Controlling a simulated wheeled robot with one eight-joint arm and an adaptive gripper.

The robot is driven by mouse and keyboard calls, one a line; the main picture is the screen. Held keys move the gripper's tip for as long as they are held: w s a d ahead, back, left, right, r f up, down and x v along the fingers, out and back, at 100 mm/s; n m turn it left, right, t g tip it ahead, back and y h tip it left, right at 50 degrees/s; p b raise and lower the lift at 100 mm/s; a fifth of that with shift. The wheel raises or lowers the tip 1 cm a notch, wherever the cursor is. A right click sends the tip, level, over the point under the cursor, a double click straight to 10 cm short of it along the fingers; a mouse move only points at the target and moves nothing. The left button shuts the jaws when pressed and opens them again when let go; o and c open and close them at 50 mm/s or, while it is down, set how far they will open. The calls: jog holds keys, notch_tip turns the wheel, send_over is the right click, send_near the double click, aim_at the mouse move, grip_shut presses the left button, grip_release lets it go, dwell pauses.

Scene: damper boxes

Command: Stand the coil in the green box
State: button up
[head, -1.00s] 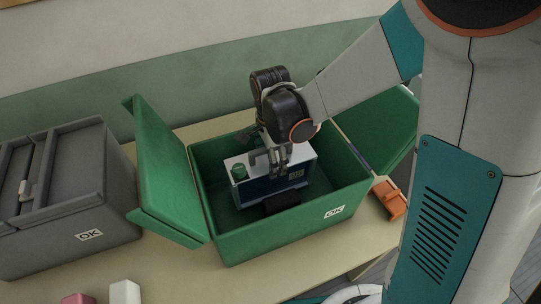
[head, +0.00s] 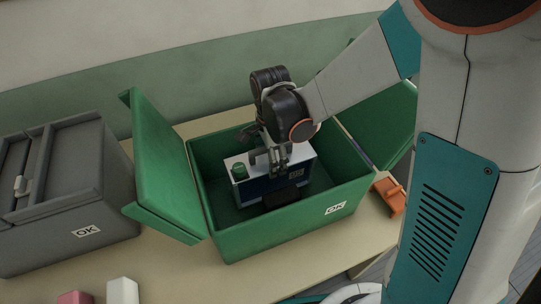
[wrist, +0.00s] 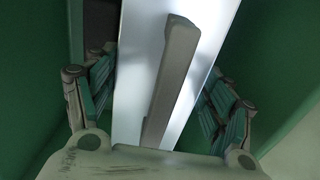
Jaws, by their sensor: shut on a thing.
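The coil (head: 258,186), a boxy unit with a dark blue side, a white top and a green knob, is upright inside the green box (head: 285,238). My gripper (head: 268,160) points down over it and is shut on it. In the wrist view, the coil's white top (wrist: 134,60) and grey bar handle (wrist: 174,70) lie between my fingers (wrist: 160,105). The green box is open, its lid flaps folded out left and right. A black piece (head: 284,197) shows at the coil's near face. The coil's underside is hidden, so I cannot tell whether it touches the floor.
A grey box (head: 60,225) with an OK label stands at the left. An orange-ended tool (head: 390,196) lies at the green box's right side. A pink block (head: 75,298) and a white block (head: 123,291) are at the table's front. The table (head: 200,275) in front is mostly clear.

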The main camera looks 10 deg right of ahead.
jog(key=shift+f+b, duration=0.35)
jog(key=shift+f, duration=0.05)
jog(key=o, duration=1.6)
jog(key=shift+r, duration=0.15)
notch_tip(320, 180, up, 7)
jog(key=shift+r, duration=0.15)
